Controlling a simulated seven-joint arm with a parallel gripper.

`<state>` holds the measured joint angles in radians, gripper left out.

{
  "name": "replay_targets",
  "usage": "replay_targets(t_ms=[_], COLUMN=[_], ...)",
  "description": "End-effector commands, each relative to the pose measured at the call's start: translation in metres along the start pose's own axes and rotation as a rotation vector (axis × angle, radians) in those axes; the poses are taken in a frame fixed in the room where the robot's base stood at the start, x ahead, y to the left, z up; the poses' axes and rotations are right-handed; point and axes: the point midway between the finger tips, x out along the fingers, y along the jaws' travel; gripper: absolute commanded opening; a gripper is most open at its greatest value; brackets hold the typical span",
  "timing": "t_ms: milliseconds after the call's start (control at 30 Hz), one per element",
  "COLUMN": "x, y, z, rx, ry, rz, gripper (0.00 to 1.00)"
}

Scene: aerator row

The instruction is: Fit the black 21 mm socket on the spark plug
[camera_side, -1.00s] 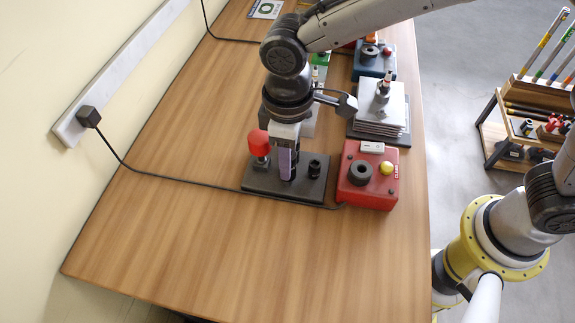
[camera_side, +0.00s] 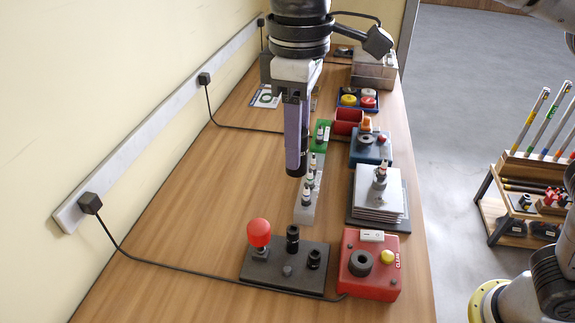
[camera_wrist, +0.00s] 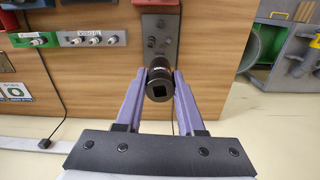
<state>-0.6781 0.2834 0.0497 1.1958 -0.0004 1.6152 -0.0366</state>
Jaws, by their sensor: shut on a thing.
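My gripper (camera_side: 297,165) is shut on a black socket (camera_wrist: 160,86), whose square drive hole faces the wrist camera. The gripper points down and holds the socket above the table. In the side view only the socket's dark lower end shows below the purple fingers. Several small spark plugs (camera_side: 308,188) stand upright on a narrow grey rail (camera_side: 305,214) just beyond the gripper. The rail also shows in the wrist view (camera_wrist: 92,38).
A blue block (camera_side: 371,149) is farther back.

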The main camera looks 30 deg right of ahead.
Motion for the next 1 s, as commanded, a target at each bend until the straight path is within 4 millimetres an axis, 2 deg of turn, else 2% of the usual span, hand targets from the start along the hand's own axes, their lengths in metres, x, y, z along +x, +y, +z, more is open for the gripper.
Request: replay_targets(t_ms=[267,500,600,867,1000], x=[-0.002,-0.002,-0.001,0.001,0.025], y=[0.075,0.159,0.182,0.216,0.214], z=[0.027,0.081,0.102,0.143,0.142], rx=[0.208,0.48,0.569,0.725,0.718], ry=[0.004,0.004,0.004,0.003,0.0], rz=[0.0,0.0,-0.001,-0.001,-0.002], gripper=[0.0,0.0,0.0,0.0,0.0])
